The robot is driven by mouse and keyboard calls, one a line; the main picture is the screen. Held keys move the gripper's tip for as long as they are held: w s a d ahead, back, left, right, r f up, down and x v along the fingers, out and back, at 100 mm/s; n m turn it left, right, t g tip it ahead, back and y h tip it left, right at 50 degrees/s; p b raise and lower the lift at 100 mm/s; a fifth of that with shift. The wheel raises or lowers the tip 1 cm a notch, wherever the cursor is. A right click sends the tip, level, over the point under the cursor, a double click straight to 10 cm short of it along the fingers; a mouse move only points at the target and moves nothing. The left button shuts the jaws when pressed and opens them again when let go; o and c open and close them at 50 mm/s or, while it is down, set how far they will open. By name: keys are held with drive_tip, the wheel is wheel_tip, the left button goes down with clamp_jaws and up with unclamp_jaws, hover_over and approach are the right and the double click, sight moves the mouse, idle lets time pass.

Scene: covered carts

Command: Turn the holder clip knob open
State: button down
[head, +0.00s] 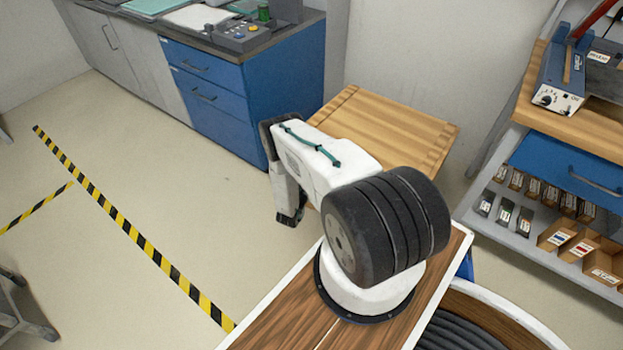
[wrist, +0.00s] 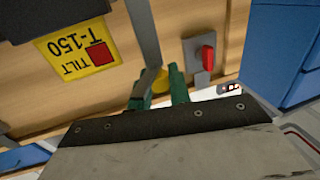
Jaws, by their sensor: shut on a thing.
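The knob sits low in front of a wooden panel (wrist: 110,75), at the lower end of a grey bar (wrist: 143,30). The fingers partly hide the knob, so its turn angle cannot be read. In the head view my arm reaches down beside a wooden-topped cart, and the knob is hidden there.
A red lever on a grey plate (wrist: 198,62) is just right of the fingers. A yellow label (wrist: 76,52) reading "TILT T-150" is upside down at left. In the head view, a wooden top (head: 400,120) stands behind my arm, blue drawers (head: 205,75) beyond, shelves at right. Open floor lies left.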

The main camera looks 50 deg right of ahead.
drive_tip(key=shift+m+g+h, duration=0.3)
drive_tip(key=shift+m+g, duration=1.5)
drive_tip(key=shift+g, duration=1)
drive_tip(key=c, duration=1.4)
unclamp_jaws()
drive_tip(key=shift+o, duration=0.2)
drive_tip(key=shift+a, duration=0.1)
drive_tip(key=a, duration=0.7)
drive_tip(key=shift+w+a, duration=0.25)
drive_tip(key=shift+a, duration=0.05)
